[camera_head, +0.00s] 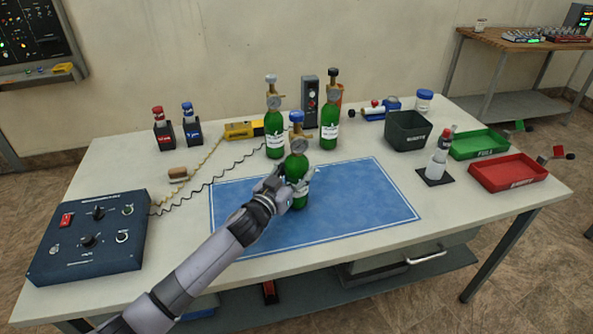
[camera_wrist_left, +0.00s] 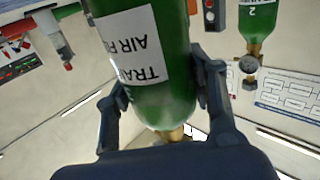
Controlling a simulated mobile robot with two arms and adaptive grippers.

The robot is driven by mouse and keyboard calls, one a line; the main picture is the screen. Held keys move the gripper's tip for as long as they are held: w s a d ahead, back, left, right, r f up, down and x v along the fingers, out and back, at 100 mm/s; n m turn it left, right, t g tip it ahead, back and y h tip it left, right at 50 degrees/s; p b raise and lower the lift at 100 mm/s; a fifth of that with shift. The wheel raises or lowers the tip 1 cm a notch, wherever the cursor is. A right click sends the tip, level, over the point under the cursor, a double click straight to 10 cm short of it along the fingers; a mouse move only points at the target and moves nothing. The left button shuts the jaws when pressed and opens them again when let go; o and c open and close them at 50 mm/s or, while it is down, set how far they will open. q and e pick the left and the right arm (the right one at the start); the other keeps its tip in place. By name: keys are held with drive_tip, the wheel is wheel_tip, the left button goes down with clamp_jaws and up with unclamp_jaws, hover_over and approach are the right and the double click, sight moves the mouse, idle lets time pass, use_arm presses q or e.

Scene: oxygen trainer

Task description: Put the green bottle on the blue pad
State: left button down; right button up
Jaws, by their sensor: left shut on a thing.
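A green bottle (camera_head: 297,167) with a blue-topped valve and gauge is upright over the blue pad (camera_head: 365,205). My left gripper (camera_head: 296,184) is shut on its body, coming from the front left. In the left wrist view the fingers (camera_wrist_left: 165,95) lie on both sides of the green bottle (camera_wrist_left: 178,105), whose white label shows upside down. I cannot tell whether its base touches the pad. Two more green bottles stand behind the pad: one with a grey top (camera_head: 274,130) and one with a black top (camera_head: 330,115). My right gripper is not in view.
A blue control box (camera_head: 90,235) with a coiled cable stands at the left. A dark bin (camera_head: 408,131), a green tray (camera_head: 482,145), a red tray (camera_head: 508,174) and a white bottle (camera_head: 438,160) stand at the right. The pad's right part is clear.

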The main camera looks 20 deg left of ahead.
use_arm(q)
drive_tip(key=c, duration=1.1)
unclamp_jaws()
drive_tip(key=shift+f, duration=0.15)
drive_tip(key=o, duration=0.4)
